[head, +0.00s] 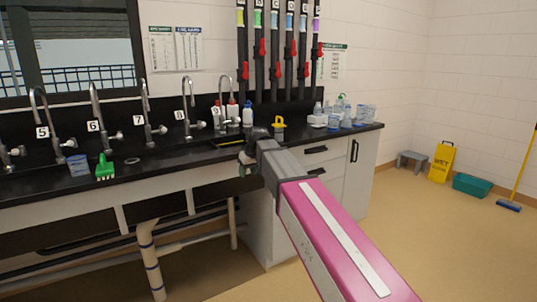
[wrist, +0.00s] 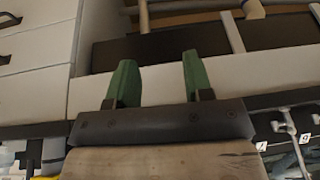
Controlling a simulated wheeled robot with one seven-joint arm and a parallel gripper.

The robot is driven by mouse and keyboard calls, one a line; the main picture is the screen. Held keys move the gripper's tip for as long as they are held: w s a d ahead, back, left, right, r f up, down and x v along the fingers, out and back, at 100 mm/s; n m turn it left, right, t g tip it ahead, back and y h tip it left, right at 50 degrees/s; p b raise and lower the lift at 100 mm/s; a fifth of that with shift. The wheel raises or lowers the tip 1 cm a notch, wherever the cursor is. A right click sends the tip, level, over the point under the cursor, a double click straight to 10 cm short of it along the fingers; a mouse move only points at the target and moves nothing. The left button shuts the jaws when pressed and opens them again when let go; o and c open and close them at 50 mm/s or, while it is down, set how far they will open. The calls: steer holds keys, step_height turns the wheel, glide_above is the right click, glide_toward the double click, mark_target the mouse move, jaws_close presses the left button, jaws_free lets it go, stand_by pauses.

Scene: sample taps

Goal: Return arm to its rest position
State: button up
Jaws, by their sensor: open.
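My gripper (wrist: 159,75) shows two green fingers in the wrist view, spread apart with nothing between them. In the head view my pink and grey arm reaches forward from the lower right to the counter's front edge. The gripper end there is small and mostly hidden behind my wrist. The wrist view is turned over, with white drawers (wrist: 35,45) at left and under-sink pipes (wrist: 195,8) at top. The fingers appear apart from the cabinet front.
The black counter (head: 190,152) carries several numbered taps (head: 96,115), a green brush (head: 105,168), a blue container (head: 78,165) and bottles (head: 247,114). A yellow wet-floor sign (head: 442,163), a grey stool (head: 412,160) and a teal tub (head: 472,186) stand at right. The floor (head: 420,225) between is clear.

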steer(key=s+d+f+m+g+h, duration=0.1)
steer(key=s+d+f+m, duration=0.2)
steer(key=s+d+f, duration=0.8)
steer(key=s+d+f+m+g+h, duration=0.2)
steer(key=s+d+f+m, duration=0.2)
steer(key=s+d+f, duration=0.7)
steer(key=d+f, duration=0.5)
steer(key=f, duration=0.2)
steer(key=shift+s+d, duration=0.15)
steer(key=shift+d, duration=0.1)
